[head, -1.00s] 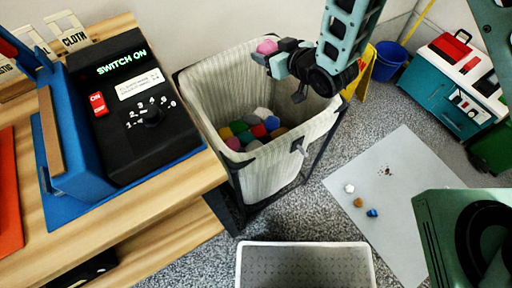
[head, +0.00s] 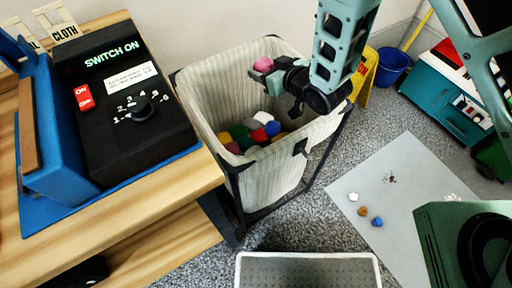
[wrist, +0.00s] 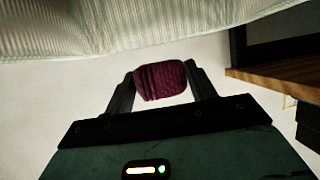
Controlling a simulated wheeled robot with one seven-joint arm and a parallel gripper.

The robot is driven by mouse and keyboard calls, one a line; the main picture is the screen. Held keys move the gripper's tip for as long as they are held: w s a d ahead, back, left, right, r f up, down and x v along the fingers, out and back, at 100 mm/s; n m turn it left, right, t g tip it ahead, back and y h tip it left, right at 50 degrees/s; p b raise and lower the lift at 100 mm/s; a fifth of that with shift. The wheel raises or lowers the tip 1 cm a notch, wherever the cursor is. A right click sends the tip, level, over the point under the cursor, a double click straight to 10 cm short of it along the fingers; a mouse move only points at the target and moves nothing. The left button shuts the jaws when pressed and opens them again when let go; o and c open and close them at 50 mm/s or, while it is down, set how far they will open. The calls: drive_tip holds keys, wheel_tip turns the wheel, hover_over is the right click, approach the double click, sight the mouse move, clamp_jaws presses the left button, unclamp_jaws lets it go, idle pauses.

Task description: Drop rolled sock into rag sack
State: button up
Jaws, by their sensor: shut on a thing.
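The rolled sock is pink in the head view (head: 263,65) and dark red and ribbed in the wrist view (wrist: 161,81). My gripper (head: 272,70) is shut on it, with a finger on each side in the wrist view. In the head view the gripper and sock appear over the open top of the rag sack (head: 208,92), toward its back; their exact height is hard to tell. The rag sack is a cream striped fabric bag in a dark frame. Several coloured rolled pieces (head: 248,130) lie inside it. The sack's fabric fills the top of the wrist view.
A wooden table (head: 185,190) with a black switch box (head: 125,100) stands left of the sack. A grey tray (head: 308,272) is in front. A pale mat (head: 390,180) with small lumps lies right. A yellow sign (head: 364,82) and blue bucket (head: 393,62) stand behind.

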drive_tip(key=o, duration=1)
drive_tip(key=shift+o, duration=0.2)
drive_tip(key=p+v, duration=1.1)
drive_tip(key=v, duration=0.6)
drive_tip(key=shift+s, duration=0.15)
drive_tip(key=shift+d, duration=0.15)
